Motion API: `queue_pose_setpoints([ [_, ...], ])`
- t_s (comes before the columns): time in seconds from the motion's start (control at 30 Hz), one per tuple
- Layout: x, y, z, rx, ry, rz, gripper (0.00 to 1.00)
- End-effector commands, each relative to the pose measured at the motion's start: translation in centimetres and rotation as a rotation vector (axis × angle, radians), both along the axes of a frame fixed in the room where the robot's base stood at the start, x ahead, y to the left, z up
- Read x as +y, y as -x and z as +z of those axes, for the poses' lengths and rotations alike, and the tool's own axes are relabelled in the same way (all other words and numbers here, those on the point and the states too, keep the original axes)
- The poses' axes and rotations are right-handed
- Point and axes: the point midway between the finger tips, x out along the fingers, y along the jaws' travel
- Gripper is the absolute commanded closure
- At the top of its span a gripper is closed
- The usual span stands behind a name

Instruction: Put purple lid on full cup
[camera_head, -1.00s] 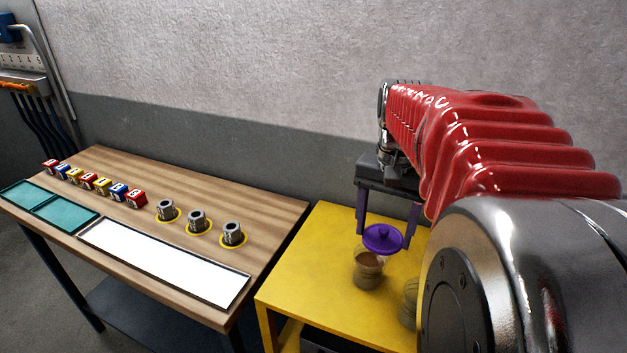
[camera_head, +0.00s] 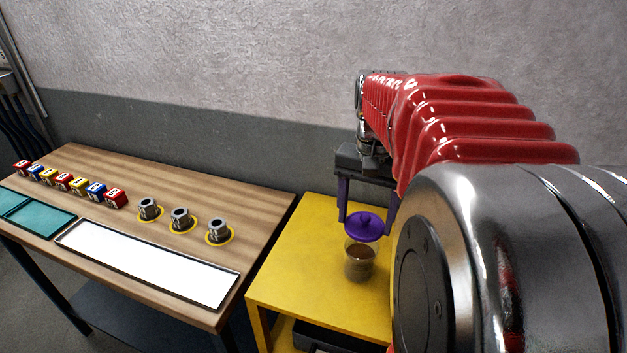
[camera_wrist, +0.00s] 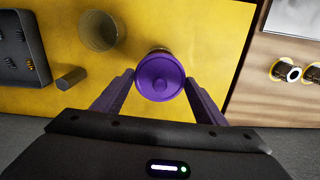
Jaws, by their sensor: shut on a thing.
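The purple lid (camera_head: 364,226), round with a knob, is held between the two fingers of my gripper (camera_head: 366,208). The clear cup with brown contents (camera_head: 359,262) stands upright on the yellow table, directly below the lid in the head view. I cannot tell whether lid and rim touch. In the wrist view, the lid (camera_wrist: 160,77) lies between the fingertips of my gripper (camera_wrist: 160,82) and hides most of the full cup, whose rim (camera_wrist: 158,50) shows just behind it.
An empty clear cup (camera_wrist: 102,30) stands on the yellow table (camera_head: 290,270), left of the lid in the wrist view. A dark tray (camera_wrist: 22,50) and a grey cylinder (camera_wrist: 71,78) are farther left. A wooden table (camera_head: 240,195) holds lettered blocks (camera_head: 78,185) and metal parts (camera_head: 180,219).

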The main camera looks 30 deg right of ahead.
Motion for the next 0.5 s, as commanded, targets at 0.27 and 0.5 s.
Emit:
queue_pose_setpoints([
  [0.27, 0.1, 0.0, -2.1, 0.002, -0.001, 0.002, 0.55],
  [0.5, 0.1, 0.0, -3.7, 0.002, -0.002, 0.002, 0.55],
])
